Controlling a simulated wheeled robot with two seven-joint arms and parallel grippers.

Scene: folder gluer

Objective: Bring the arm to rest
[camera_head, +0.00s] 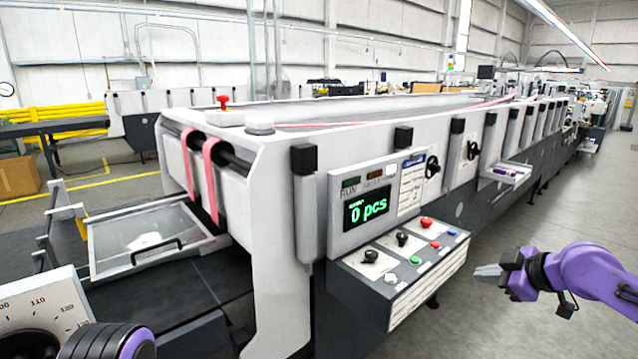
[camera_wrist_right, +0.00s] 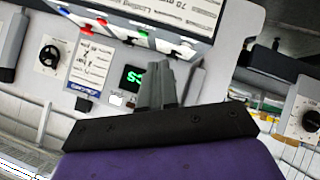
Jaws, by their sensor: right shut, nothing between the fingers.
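My right gripper (camera_head: 487,271) is at the lower right of the head view, on a purple arm (camera_head: 600,273). Its grey fingers are together and empty. They point left toward the control panel (camera_head: 400,258) and are apart from it, over the floor. In the right wrist view the shut fingers (camera_wrist_right: 157,85) stand up in the middle, with the panel and its green display behind them. At the lower left of the head view a black and purple part of mine (camera_head: 108,342) shows, but no left gripper fingers are seen.
The long white folder gluer (camera_head: 280,190) fills the middle. A dial gauge (camera_head: 45,312) stands at the lower left. A small tray (camera_head: 507,171) juts from the machine's side. Grey floor (camera_head: 560,215) is clear at the right.

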